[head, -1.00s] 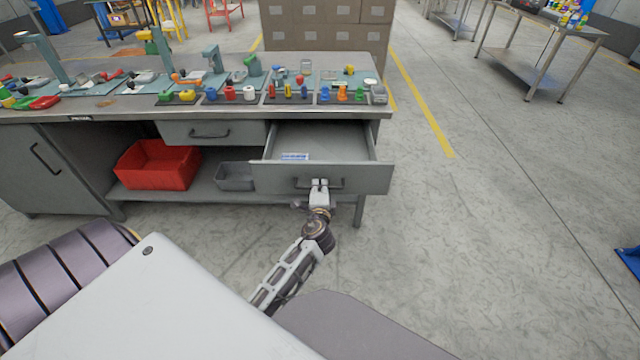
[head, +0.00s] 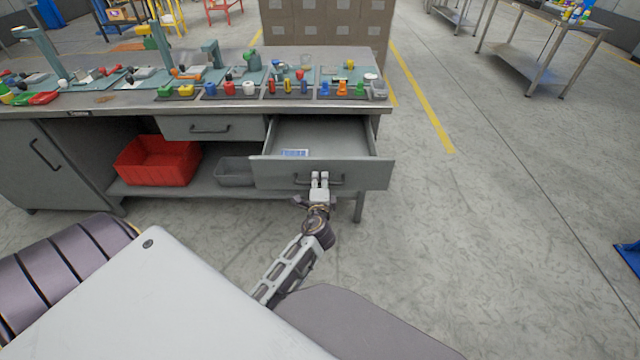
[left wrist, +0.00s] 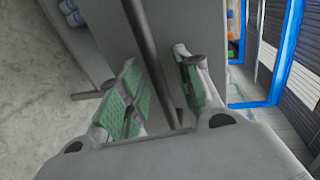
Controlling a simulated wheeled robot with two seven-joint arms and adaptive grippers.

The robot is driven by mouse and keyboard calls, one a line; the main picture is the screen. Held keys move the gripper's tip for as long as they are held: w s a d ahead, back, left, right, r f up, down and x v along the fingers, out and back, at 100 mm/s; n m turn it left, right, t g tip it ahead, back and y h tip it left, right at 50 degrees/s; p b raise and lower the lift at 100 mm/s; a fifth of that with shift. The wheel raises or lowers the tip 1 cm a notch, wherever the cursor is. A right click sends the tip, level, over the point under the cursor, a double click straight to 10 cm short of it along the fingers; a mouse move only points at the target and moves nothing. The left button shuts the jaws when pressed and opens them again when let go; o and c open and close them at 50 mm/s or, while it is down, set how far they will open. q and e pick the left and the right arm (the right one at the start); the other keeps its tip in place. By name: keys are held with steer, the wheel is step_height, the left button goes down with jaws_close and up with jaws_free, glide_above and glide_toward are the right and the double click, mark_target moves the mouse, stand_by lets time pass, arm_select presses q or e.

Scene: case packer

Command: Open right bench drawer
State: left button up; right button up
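The right bench drawer (head: 275,175) is pulled well out from the grey workbench, and its inside shows. My left gripper (head: 319,177) is at the middle of this handle. In the left wrist view, the two green-padded fingers of my left gripper (left wrist: 160,95) stand apart, with the dark handle bar (left wrist: 145,45) running between them and gaps beside it. My right gripper is not in view.
A second drawer (head: 212,129) to the left is shut. A red bin (head: 158,163) and a grey bin (head: 235,172) sit on the lower shelf (head: 190,190). Small coloured parts and fixtures cover the bench top.

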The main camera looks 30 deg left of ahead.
arm_select(q)
steer(key=v, duration=0.7)
stand_by(0.4)
steer(key=shift+s+d, duration=0.1)
steer(key=shift+s, duration=0.1)
stand_by(0.4)
